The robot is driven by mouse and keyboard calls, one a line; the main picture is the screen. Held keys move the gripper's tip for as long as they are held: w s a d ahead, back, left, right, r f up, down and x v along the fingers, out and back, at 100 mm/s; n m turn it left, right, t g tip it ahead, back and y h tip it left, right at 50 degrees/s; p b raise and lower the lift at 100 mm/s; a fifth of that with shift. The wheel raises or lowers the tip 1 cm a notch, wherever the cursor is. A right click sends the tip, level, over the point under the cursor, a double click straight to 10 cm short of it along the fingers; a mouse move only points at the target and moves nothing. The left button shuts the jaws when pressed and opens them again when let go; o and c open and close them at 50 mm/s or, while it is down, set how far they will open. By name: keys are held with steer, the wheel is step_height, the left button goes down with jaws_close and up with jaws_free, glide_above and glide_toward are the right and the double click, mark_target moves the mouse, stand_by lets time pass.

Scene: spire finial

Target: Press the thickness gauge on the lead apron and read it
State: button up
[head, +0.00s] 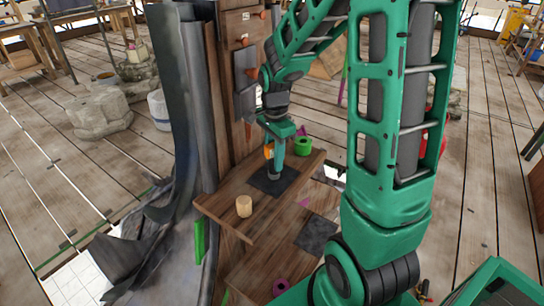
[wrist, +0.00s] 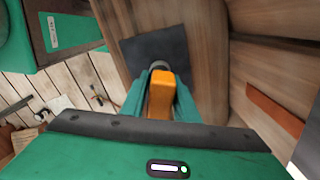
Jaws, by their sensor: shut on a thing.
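My gripper (head: 276,160) is shut on an orange thickness gauge (wrist: 160,96), which also shows as a small orange patch in the head view (head: 268,151). The gauge points down, with a grey round tip (wrist: 158,66) at its lower end. It is over a dark grey flat square (head: 262,184), apparently the lead apron, lying on a wooden shelf. The square also shows in the wrist view (wrist: 140,50). The tip is at or very close to the sheet; contact cannot be told for sure. The gauge's reading is not visible.
On the wooden shelf (head: 225,205) stand a pale wooden cylinder (head: 244,207) and a green ring-shaped roll (head: 303,146). A second dark square (head: 316,236) lies on a lower board. A wooden post rises behind, with tall grey curled sheets (head: 172,80) at left.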

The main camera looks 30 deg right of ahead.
steer(key=shift+f, duration=0.3)
stand_by(1.2)
steer(key=shift+r, duration=2.55)
steer(key=shift+f, duration=0.1)
steer(key=shift+f, duration=2.3)
steer(key=o, duration=1.2)
steer(key=shift+o, duration=0.2)
